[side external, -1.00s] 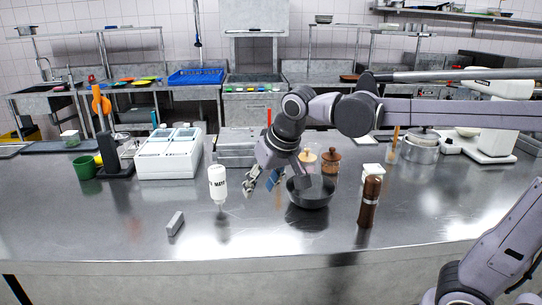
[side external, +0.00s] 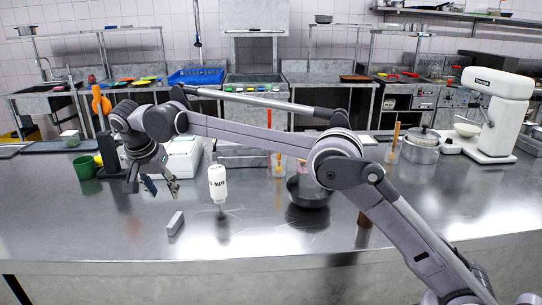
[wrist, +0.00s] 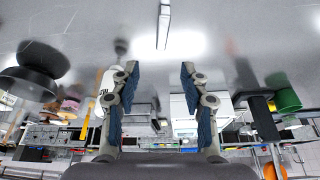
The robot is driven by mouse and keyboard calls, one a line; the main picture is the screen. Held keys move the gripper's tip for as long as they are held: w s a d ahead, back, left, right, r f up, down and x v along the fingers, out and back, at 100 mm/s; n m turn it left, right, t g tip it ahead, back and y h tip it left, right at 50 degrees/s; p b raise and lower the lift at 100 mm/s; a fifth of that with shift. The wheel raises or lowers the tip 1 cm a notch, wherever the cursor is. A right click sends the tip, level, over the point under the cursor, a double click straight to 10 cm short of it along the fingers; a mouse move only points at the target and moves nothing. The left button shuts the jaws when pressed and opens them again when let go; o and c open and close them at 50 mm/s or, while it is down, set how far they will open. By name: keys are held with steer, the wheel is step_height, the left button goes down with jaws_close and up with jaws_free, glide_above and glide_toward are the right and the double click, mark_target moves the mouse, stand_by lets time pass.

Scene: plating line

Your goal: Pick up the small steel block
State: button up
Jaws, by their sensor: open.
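The small steel block (side external: 175,223) lies on the metal counter near its front edge, left of centre in the side view. In the wrist view the block (wrist: 164,26) shows at the top middle, beyond the fingertips. My gripper (side external: 160,187) is open and empty, above and behind the block in the side view, apart from it. In the wrist view the gripper (wrist: 160,70) has its two blue-padded fingers spread wide, with nothing between them.
A white squeeze bottle (side external: 217,186) stands right of the block. A dark bowl (side external: 308,193) is farther right, partly behind my arm. A green cup (side external: 85,167) and a white container (side external: 185,160) stand behind. The counter around the block is clear.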

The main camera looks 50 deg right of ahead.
step_height(320, 180, down, 2)
steer(key=w+a, duration=0.1)
steer(key=a, duration=0.1)
glide_above(174, 219)
steer(key=a, duration=0.2)
steer(key=shift+m, duration=0.4)
steer(key=f, duration=0.5)
steer(key=shift+s+a, duration=0.2)
steer(key=shift+s, duration=0.05)
steer(key=shift+h, duration=0.3)
steer(key=shift+s+x, duration=0.2)
steer(key=shift+x, duration=1.1)
steer(key=shift+s+x, duration=0.25)
steer(key=shift+x, duration=1.1)
steer(key=shift+d, duration=0.15)
jaws_close()
